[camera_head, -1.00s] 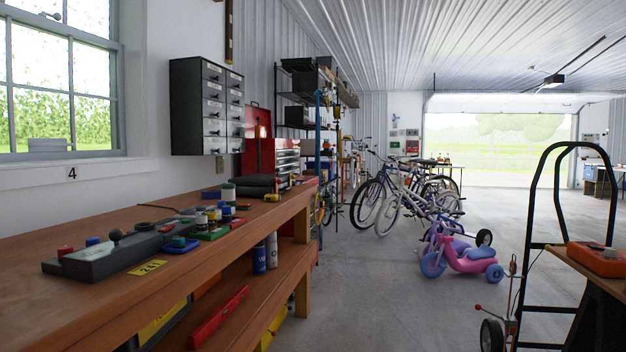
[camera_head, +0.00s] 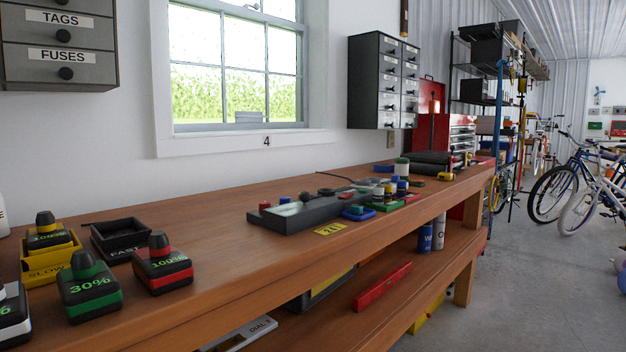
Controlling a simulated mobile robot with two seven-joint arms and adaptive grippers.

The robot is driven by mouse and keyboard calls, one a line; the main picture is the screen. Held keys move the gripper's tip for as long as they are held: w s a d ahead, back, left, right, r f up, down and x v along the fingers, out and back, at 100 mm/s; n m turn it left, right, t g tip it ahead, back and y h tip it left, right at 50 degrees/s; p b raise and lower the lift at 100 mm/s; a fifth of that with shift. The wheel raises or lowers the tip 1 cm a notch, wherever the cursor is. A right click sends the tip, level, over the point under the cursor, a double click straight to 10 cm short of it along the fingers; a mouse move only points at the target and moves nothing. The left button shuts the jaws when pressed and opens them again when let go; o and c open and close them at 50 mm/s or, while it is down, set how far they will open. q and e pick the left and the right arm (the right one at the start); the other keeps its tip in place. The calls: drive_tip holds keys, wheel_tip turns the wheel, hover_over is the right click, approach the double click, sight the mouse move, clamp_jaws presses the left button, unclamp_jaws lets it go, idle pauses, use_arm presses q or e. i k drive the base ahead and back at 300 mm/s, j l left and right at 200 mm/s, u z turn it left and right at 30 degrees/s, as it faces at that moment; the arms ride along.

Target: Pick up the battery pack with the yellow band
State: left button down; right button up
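A black battery pack (camera_head: 46,232) with a knob on top and green figures that seem to read 100% sits in a yellow tray marked SLOW (camera_head: 52,267), at the left of the workbench. Yellow shows around its lower part; I cannot clearly tell band from tray there. A red-banded pack marked 100% (camera_head: 162,266) stands on the bench to its right. A green-banded pack marked 30% (camera_head: 90,289) stands in front. A white-banded pack (camera_head: 12,316) is cut off at the left edge. Neither of my grippers is in view.
A black tray marked FAST (camera_head: 119,238) looks empty behind the red-banded pack. The wooden workbench (camera_head: 222,232) is clear between the packs and a grey device (camera_head: 300,212) with small coloured items. Drawer cabinets (camera_head: 60,40) hang on the wall. Bicycles (camera_head: 575,185) stand at the right.

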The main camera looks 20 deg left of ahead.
sight(48, 236)
drive_tip(key=u, duration=1.95)
